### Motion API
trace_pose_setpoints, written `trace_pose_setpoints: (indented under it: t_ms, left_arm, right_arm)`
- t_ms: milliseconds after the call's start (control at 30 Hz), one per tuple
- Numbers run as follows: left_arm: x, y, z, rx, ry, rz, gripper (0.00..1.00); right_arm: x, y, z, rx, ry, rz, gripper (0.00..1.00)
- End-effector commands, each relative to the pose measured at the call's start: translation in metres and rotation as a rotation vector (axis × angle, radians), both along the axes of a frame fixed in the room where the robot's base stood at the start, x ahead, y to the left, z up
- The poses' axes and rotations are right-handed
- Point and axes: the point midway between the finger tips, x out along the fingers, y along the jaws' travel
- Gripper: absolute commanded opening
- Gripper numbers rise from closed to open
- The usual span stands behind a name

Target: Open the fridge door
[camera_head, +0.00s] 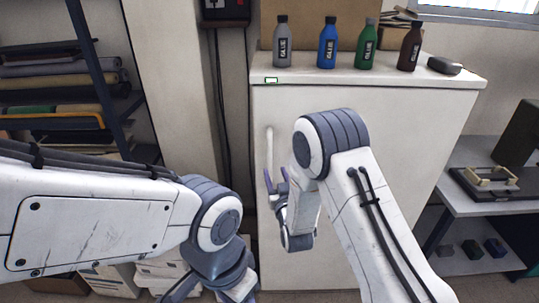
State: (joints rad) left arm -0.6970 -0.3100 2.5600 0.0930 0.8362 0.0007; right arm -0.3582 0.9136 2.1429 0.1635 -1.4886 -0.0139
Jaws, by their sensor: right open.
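The white fridge (380,110) stands straight ahead, and its door looks shut. Its pale vertical handle (269,146) is on the left side of the door front. My right gripper (275,177) is open, with its two purple fingers pointing up at the lower end of the handle. I cannot tell whether the fingers are around the handle or just in front of it. My right arm covers the middle of the door. My left arm comes in from the left, low in the view, and its gripper is out of view.
Several glue bottles, including a blue one (327,45), stand on the fridge top with a cardboard box (350,25) behind. A shelf with rolls (60,75) is at left. A grey side table (495,205) stands at right. A pillar (180,90) is left of the fridge.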

Motion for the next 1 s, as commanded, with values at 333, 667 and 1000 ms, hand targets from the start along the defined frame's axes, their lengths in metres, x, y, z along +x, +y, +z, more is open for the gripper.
trace_pose_setpoints:
  t_ms: [333,667,1000]
  left_arm:
    - [0.0,0.0,0.026,0.0,0.0,0.001,0.5]
    - [0.0,0.0,0.036,0.0,0.0,0.002,0.5]
    - [0.0,0.0,0.036,0.0,0.0,0.002,0.5]
  right_arm:
    - [0.059,0.012,0.004,0.001,-0.001,-0.001,0.52]
    - [0.091,0.018,0.001,0.0,0.001,0.001,0.52]
    - [0.093,0.019,0.0,0.0,0.002,0.001,0.48]
